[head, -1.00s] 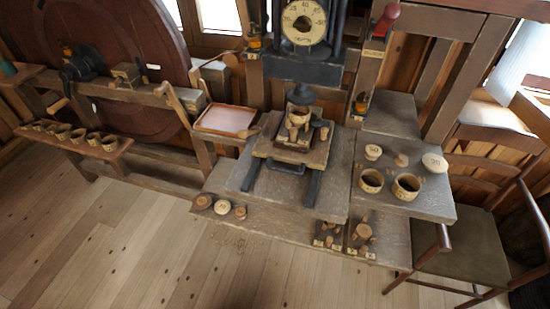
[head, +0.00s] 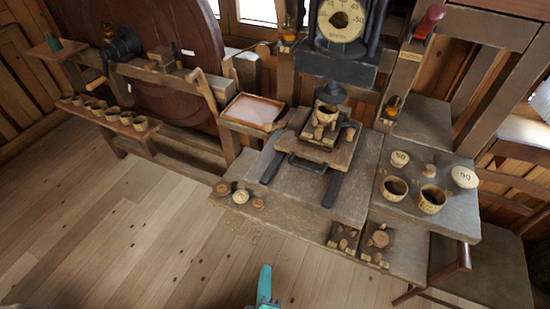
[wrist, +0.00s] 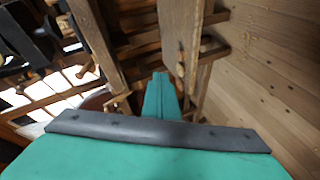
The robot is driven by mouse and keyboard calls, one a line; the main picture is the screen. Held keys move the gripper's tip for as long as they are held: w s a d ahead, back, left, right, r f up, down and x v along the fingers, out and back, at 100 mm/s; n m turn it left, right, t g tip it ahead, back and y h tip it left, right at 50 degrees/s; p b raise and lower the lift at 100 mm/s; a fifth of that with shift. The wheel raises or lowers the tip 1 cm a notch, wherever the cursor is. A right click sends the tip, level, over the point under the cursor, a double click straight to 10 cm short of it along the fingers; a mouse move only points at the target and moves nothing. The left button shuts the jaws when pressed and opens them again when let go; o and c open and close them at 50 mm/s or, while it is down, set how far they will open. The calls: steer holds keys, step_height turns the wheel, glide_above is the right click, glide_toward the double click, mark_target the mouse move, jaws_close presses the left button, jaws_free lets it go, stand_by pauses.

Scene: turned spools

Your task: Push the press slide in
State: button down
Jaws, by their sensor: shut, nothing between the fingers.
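The press slide (head: 318,148) is a wooden board with a dark front handle (head: 307,164), on two dark rails that run toward the front of the bench. The slide lies at the back end of the rails, partly below the press ram (head: 328,93). My gripper (head: 265,270) is teal and shut, low in front of the bench and apart from the slide. In the wrist view the shut fingers (wrist: 161,78) point toward wooden beams; I cannot make out the slide there.
A dial (head: 342,20) tops the press. Cups (head: 394,187) stand on the right shelf. A tray (head: 254,110) is left of the slide.

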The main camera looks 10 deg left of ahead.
steer(key=w+a+r+n+h, duration=0.1)
steer(key=w+a+r+n, duration=0.1)
steer(key=w+n, duration=0.35)
steer(key=w+a+r+n+h, duration=0.1)
steer(key=w+a+r+n, duration=0.2)
steer(key=w, duration=0.4)
steer(key=n+h, duration=0.4)
steer(key=n, duration=0.6)
glide_toward(278, 147)
steer(key=shift+m, duration=0.25)
steer(key=x, duration=0.5)
steer(key=shift+d+f, duration=0.1)
steer(key=shift+f, duration=0.05)
steer(key=shift+w+d, duration=0.15)
steer(key=shift+w, duration=0.4)
